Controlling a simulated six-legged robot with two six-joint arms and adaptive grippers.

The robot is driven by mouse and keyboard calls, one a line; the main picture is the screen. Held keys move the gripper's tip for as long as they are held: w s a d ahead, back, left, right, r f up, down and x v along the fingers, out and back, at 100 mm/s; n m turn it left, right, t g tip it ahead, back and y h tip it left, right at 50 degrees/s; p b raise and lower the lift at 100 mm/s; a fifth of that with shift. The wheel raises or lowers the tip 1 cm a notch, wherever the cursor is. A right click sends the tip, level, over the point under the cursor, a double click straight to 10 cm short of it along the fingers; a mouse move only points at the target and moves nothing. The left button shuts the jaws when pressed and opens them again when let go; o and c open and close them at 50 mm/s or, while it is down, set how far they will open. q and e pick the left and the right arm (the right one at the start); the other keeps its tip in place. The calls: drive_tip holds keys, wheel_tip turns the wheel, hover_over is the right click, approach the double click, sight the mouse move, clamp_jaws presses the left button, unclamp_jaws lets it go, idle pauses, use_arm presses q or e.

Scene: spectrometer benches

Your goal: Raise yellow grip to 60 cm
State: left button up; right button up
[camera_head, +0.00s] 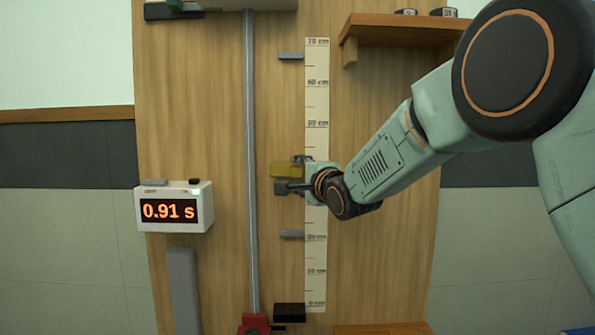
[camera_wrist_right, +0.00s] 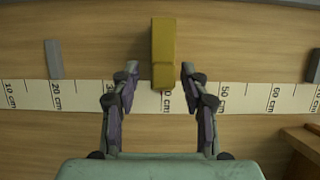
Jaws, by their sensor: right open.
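The yellow grip (camera_head: 284,169) is a small block beside the upright scale (camera_head: 317,110), at about the 40 cm mark. In the right wrist view the yellow grip (camera_wrist_right: 163,50) lies between the fingertips of my right gripper (camera_wrist_right: 160,72), with a gap on each side. Its lower end covers part of the 40 cm label. My right gripper (camera_head: 298,175) is open at the grip in the head view, where its fingers partly overlap the grip and scale. The 60 cm mark (camera_wrist_right: 273,98) is in clear view to the right in the wrist view. My left gripper is not in view.
A grey pole (camera_head: 250,150) stands left of the scale. Grey tabs stick out above (camera_head: 291,56) and below (camera_head: 291,234) the grip. A wooden shelf (camera_head: 400,28) is at upper right. A timer (camera_head: 172,208) reads 0.91 s. A black block (camera_head: 289,312) is near the scale's foot.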

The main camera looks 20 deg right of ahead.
drive_tip(key=shift+a+r, duration=0.35)
drive_tip(key=shift+a, duration=0.1)
drive_tip(key=shift+w+d+f, duration=0.25)
drive_tip(key=shift+w+f, duration=0.05)
drive_tip(key=shift+w, duration=0.2)
drive_tip(key=shift+c, duration=0.2)
drive_tip(key=shift+w+d, duration=0.1)
drive_tip(key=shift+c, duration=0.8)
drive_tip(key=shift+s+a+r, duration=0.1)
drive_tip(key=shift+s+a, duration=0.1)
drive_tip(key=shift+s, duration=0.1)
drive_tip(key=c, duration=0.4)
clamp_jaws()
